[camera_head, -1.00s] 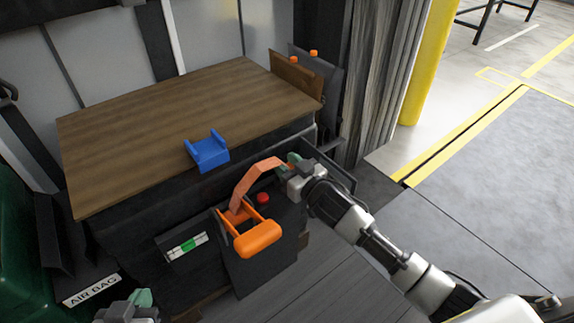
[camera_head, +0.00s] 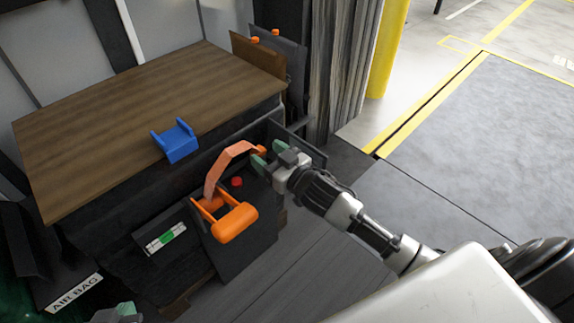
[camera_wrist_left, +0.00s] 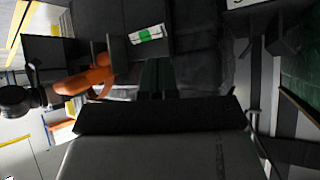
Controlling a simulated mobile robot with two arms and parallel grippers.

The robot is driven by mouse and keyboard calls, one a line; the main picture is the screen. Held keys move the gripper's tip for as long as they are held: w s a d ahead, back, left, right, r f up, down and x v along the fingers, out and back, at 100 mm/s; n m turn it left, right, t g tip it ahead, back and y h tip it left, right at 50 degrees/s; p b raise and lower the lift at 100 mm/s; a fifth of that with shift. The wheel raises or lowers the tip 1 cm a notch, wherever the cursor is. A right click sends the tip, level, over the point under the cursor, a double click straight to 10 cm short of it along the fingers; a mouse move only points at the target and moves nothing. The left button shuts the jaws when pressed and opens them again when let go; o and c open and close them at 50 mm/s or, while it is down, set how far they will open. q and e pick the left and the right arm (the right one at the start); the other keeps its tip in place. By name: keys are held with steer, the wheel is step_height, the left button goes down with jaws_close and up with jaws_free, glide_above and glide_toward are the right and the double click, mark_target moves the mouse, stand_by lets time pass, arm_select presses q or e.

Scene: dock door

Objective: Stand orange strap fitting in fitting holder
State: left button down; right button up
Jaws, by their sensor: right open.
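An orange strap (camera_head: 229,164) arches up from an orange-handled device (camera_head: 235,223) on the dark front panel. Its small orange end (camera_head: 262,150) is at my right gripper (camera_head: 267,155), whose green fingers are open on either side of it; I cannot tell whether they touch it. A blue U-shaped cradle (camera_head: 177,142) sits at the front edge of the wooden top, left of the strap, and looks empty. My left gripper (camera_head: 122,312) is at the bottom edge, partly cut off. In the left wrist view its dark fingers (camera_wrist_left: 158,78) lie close together, with nothing visible between them.
The wooden top (camera_head: 130,95) is otherwise clear. A brown board (camera_head: 257,65) with orange bits behind it stands at its far right. Open floor lies right.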

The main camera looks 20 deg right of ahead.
arm_select(q)
steer(key=s+g, duration=0.1)
steer(key=s+a+f+g, duration=0.1)
steer(key=s, duration=0.1)
steer(key=s+f+g+y+p, duration=0.1)
steer(key=shift+s+a+f+g, duration=0.1)
steer(key=shift+s+a+g, duration=0.1)
steer(key=shift+a+g, duration=0.1)
arm_select(e)
steer(key=s+f+g+h, duration=0.1)
steer(key=s+g, duration=0.2)
steer(key=s, duration=0.5)
steer(key=s+f+m+g+h, duration=0.1)
steer(key=s+g, duration=0.3)
steer(key=s, duration=0.5)
steer(key=s+f+g+h, duration=0.3)
steer(key=s, duration=0.6)
steer(key=shift+s+d+f+m+g, duration=0.2)
steer(key=shift+d+m+g, duration=0.1)
steer(key=shift+d+m, duration=0.1)
